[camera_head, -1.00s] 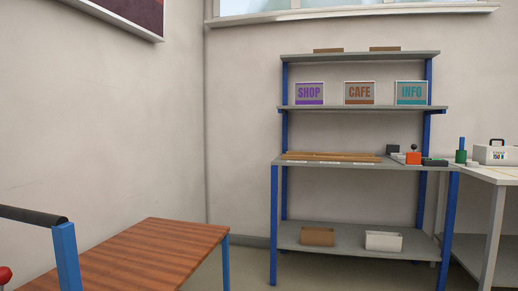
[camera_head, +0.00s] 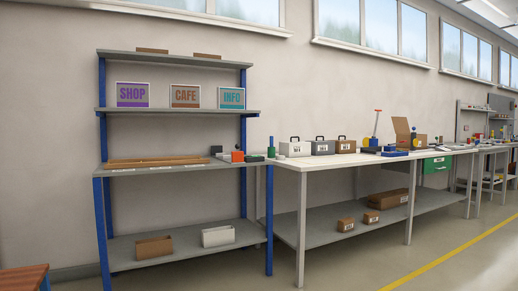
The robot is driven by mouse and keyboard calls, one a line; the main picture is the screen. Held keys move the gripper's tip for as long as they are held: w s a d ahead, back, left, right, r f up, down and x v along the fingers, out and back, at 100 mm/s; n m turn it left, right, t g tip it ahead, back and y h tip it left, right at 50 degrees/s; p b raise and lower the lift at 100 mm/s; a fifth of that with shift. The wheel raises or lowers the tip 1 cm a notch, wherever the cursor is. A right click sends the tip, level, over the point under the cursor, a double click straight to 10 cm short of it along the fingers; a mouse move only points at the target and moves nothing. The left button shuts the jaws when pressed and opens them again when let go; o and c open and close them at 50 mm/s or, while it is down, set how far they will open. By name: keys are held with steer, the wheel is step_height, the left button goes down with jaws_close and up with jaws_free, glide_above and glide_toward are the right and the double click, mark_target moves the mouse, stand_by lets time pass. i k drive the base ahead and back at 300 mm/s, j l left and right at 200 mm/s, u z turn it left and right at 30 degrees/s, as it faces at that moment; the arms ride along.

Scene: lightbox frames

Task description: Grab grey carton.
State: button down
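A grey carton (camera_head: 322,147) with a dark handle on top and a white label on its front stands upright on the white workbench (camera_head: 318,164). It is between a white carton (camera_head: 296,149) on its left and a brown carton (camera_head: 346,146) on its right, all of the same handled shape. My gripper is not in view.
A blue-post shelf (camera_head: 178,173) with SHOP, CAFE and INFO signs stands left of the bench. Brown boxes (camera_head: 346,224) lie on the bench's lower shelf. Several tools and an open cardboard box (camera_head: 403,131) are farther right. Open floor (camera_head: 345,272) lies in front, with a yellow line.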

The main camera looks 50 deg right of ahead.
mark_target(323, 148)
steer(key=l+z, duration=0.1)
steer(key=z, duration=2.45)
steer(key=i, duration=2.2)
